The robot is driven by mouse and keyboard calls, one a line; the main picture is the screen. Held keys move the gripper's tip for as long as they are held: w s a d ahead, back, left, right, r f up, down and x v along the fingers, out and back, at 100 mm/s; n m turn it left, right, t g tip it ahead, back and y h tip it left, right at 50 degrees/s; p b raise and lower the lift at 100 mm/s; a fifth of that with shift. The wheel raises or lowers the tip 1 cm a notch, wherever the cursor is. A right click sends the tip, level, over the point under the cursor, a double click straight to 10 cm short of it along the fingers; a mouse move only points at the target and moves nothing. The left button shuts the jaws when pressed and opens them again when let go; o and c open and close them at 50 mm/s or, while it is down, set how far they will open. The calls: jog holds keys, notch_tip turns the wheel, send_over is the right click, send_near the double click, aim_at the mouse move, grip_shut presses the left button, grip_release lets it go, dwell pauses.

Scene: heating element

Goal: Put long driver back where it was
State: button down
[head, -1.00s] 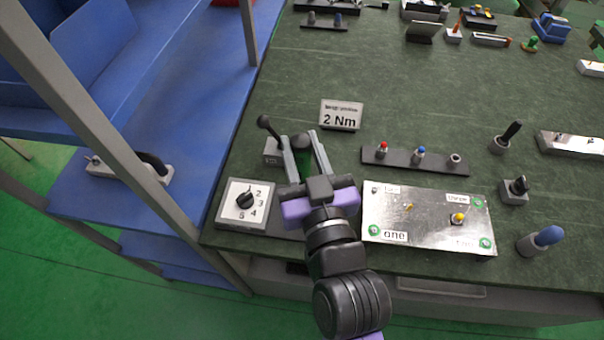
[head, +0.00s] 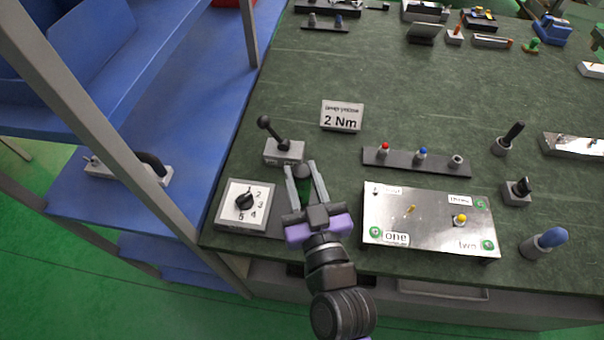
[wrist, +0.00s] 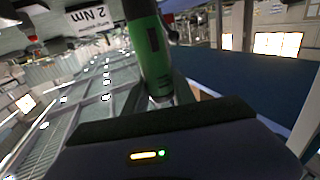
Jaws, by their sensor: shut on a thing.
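My gripper (head: 301,168) is over the front left of the green table. Its fingers are shut on a green cylindrical tool (head: 303,186) with a dark end, which looks like the long driver. The tool's green body also shows between the fingers in the wrist view (wrist: 149,50). Its far end and any shaft are hidden, so I cannot tell its full length or whether it touches the table. A grey holder strip (head: 384,159) right of my gripper carries a red-topped piece, a blue-topped piece and a grey socket (head: 457,161) with no handle in it.
A dial box (head: 262,212) stands left of my gripper. A black-knobbed lever box (head: 284,152) is just beyond it. A metal panel (head: 420,238) lies to the right, and a "2 Nm" sign (head: 341,116) stands behind. A blue-topped tool (head: 549,237) sits in a holder at right.

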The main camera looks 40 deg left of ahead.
jog(key=c, duration=1)
grip_release()
jog(key=shift+f, duration=0.1)
jog(key=shift+r, duration=0.2)
jog(key=shift+b+v, duration=1.45)
jog(key=shift+v, duration=4.55)
